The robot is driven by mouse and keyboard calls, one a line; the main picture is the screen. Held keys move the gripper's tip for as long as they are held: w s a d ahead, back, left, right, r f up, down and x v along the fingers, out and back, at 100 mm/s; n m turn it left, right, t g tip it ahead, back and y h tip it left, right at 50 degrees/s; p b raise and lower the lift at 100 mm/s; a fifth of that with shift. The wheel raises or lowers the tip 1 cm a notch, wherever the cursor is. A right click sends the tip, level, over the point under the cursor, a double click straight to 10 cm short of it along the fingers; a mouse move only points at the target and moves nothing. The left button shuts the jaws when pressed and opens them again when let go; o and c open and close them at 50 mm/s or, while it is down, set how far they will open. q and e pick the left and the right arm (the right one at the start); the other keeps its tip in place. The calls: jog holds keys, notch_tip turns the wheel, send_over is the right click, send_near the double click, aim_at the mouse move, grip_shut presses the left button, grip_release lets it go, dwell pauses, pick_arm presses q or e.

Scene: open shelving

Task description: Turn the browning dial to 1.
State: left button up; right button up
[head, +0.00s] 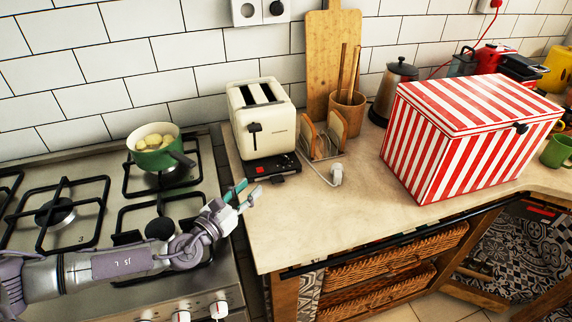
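A cream two-slot toaster (262,122) stands on the counter against the tiled wall, its slots empty. My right gripper is out of view.
A stove (112,210) with a green pot (156,150) lies left. Right of the toaster are a bread rack (322,138), a white plug (336,174), a utensil pot (347,112), a kettle (391,92) and a red-striped box (455,140). The front counter (300,225) is clear.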

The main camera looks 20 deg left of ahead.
aim_at(283, 158)
pick_arm(q)
jog(key=shift+w+d+f, duration=0.1)
jog(key=shift+w+f, duration=0.3)
jog(key=shift+f, duration=0.05)
jog(key=shift+w+d, duration=0.15)
jog(key=shift+w, duration=0.2)
jog(key=p+x, duration=0.1)
jog(key=x, duration=1.1)
jog(key=shift+w+d+r, duration=0.1)
jog(key=shift+w+r, duration=0.05)
jog(key=shift+w, duration=0.2)
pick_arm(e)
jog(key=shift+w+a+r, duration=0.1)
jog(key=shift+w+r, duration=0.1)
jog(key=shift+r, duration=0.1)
pick_arm(q)
grip_shut()
